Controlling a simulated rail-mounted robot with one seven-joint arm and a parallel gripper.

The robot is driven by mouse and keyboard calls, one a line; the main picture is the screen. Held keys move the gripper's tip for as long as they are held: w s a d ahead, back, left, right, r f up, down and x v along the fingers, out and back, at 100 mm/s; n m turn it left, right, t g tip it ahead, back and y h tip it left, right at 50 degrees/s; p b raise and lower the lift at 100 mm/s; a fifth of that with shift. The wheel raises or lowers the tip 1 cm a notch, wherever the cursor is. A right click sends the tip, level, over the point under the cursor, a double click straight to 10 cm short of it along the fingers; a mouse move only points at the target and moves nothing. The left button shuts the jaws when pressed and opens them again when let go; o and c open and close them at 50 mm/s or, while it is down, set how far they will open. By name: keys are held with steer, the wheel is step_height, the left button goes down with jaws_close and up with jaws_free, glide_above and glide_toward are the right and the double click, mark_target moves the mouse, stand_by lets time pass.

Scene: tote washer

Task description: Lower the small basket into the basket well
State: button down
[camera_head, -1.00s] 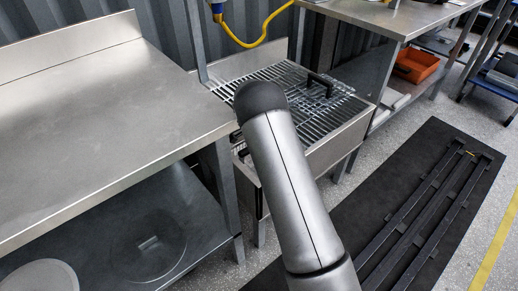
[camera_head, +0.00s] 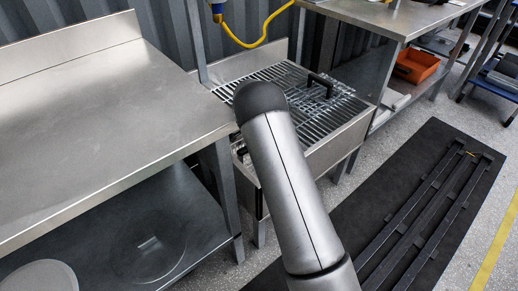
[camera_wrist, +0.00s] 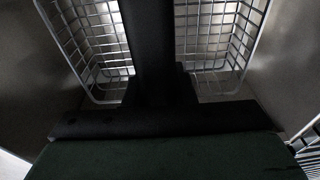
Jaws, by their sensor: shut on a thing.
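A white wire basket (camera_wrist: 228,58) shows in the wrist view on both sides of my gripper (camera_wrist: 150,30), its mesh sides running up out of the frame. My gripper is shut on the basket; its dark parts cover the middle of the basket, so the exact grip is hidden. Smooth grey metal surfaces (camera_wrist: 285,60) lie to either side of the basket. In the head view my arm hides the gripper. A steel basin (camera_head: 335,143) with metal bars over its top stands behind the arm. Which opening is the basket well, and how deep the basket sits, I cannot tell.
A steel table (camera_head: 95,110) adjoins the basin on the left. Another steel bench (camera_head: 400,18) stands on the right, with an orange bin (camera_head: 416,66) below. A yellow hose (camera_head: 255,42) hangs behind. A black floor mat (camera_head: 440,145) lies at the right.

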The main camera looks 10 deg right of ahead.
steer(key=shift+s+a+f, duration=0.4)
steer(key=shift+a+f, duration=0.25)
steer(key=shift+f, duration=0.15)
steer(key=c, duration=0.6)
jaws_free()
steer(key=shift+r, duration=0.1)
steer(key=shift+s+a+r+p, duration=0.1)
steer(key=shift+a+r+p, duration=0.15)
steer(key=shift+r+p, duration=0.3)
steer(key=shift+w+a+r+p, duration=0.1)
steer(key=shift+a+r+p, duration=0.15)
steer(key=shift+r, duration=0.5)
steer(key=shift+s+a+r+p, duration=0.1)
steer(key=shift+a+r+p, duration=0.1)
steer(key=shift+r+p, duration=0.4)
steer(key=shift+d+r+p, duration=0.2)
steer(key=shift+r+p, duration=0.6)
steer(key=shift+r, duration=0.95)
steer(key=shift+s+r+p, duration=0.1)
steer(key=shift+r+p, duration=0.55)
steer(key=shift+r, duration=0.5)
